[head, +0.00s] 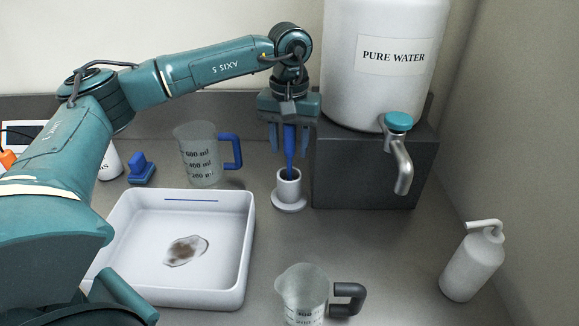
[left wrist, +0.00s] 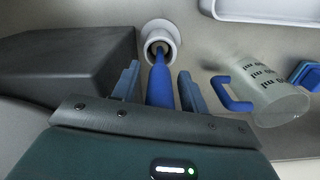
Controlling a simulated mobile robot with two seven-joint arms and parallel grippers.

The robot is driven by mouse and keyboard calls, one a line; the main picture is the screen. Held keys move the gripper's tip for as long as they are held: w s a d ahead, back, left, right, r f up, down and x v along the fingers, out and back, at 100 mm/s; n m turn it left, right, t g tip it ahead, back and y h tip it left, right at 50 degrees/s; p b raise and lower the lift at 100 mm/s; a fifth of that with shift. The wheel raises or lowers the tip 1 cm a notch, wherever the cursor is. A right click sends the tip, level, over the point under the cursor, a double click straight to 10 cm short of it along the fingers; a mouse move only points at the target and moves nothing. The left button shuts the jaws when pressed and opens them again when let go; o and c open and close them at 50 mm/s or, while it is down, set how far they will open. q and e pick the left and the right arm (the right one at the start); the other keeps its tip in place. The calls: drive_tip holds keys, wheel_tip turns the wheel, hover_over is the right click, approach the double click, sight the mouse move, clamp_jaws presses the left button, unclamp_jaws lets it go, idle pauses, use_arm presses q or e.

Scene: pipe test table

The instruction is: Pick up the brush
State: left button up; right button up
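The blue brush (head: 289,145) stands upright in a white round holder (head: 289,192) with a wide base, its lower end hidden inside. My left gripper (head: 290,151) points down over it, with one finger on each side of the handle. Gaps show between the fingers and the handle, so the gripper is open. In the left wrist view the brush (left wrist: 160,85) runs between the two fingers (left wrist: 158,70) towards the holder (left wrist: 160,38). My right gripper is not in view.
A dark block (head: 370,165) bearing a PURE WATER tank (head: 385,85) with a tap (head: 402,165) stands close right. A blue-handled measuring jug (head: 197,158) stands left. A white tray (head: 248,240), a grey-handled jug (head: 303,290) and a white bottle (head: 472,265) are nearer.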

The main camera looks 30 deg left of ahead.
use_arm(q)
clamp_jaws()
idle(0.4)
wheel_tip(320, 180, up, 10)
drive_tip(key=shift+r+b, duration=0.1)
drive_tip(key=shift+b, duration=0.35)
drive_tip(key=shift+c, duration=2.2)
unclamp_jaws()
clamp_jaws()
